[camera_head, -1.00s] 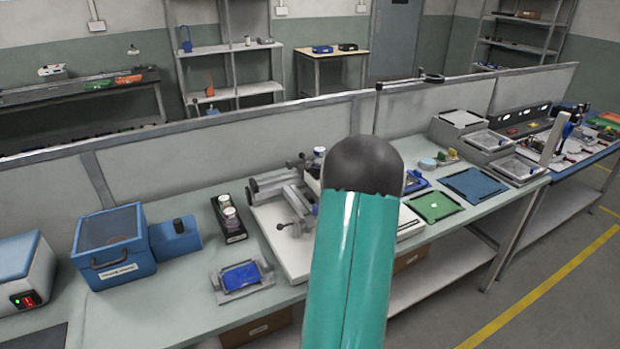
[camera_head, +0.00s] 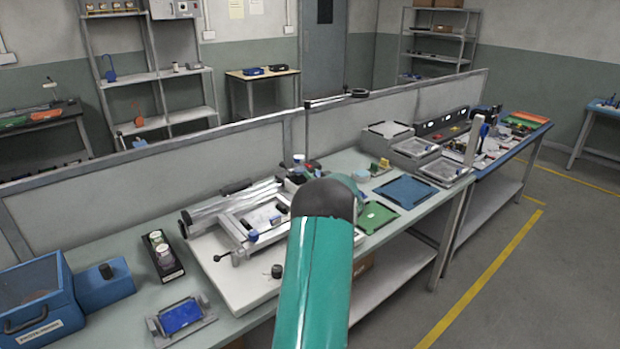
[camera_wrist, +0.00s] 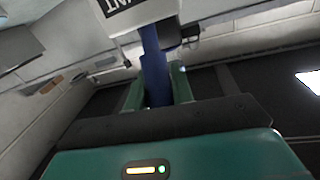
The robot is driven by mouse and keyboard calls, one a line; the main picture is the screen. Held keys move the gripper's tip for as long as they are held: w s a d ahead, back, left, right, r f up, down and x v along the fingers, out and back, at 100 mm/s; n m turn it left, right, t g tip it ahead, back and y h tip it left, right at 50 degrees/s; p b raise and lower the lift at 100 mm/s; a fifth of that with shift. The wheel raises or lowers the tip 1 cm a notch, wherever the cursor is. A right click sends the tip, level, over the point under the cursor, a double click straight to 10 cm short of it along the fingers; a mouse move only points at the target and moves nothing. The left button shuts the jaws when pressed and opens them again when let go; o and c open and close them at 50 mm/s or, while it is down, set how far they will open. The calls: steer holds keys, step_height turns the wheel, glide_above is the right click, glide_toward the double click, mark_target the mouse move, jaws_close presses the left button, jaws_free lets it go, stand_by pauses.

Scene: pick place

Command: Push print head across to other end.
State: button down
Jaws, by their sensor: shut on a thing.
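The printer is a white base plate (camera_head: 245,282) on the bench, with silver rails (camera_head: 225,204) along its back and a metal frame holding a pale sheet (camera_head: 258,218). My gripper (camera_wrist: 157,85) is shut on this handle, with a teal finger on each side. In the head view, my arm hides the gripper and the right part of the printer.
To the left are a blue lidded box (camera_head: 35,300), a black tray with jars (camera_head: 163,256) and a blue plate in a holder (camera_head: 181,316). To the right are a green mat (camera_head: 376,217), a blue mat (camera_head: 407,191) and grey trays (camera_head: 444,171). A low partition (camera_head: 215,160) stands behind the bench.

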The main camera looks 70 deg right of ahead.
steer(key=shift+s+d, duration=0.2)
steer(key=shift+s, duration=0.1)
steer(key=c, duration=1.2)
jaws_free()
steer(key=shift+d+f, duration=0.1)
steer(key=shift+d, duration=0.05)
steer(key=shift+w, duration=0.15)
steer(key=shift+s+a, duration=0.2)
steer(key=shift+a, duration=0.15)
steer(key=v, duration=1.3)
steer(key=shift+a, duration=0.1)
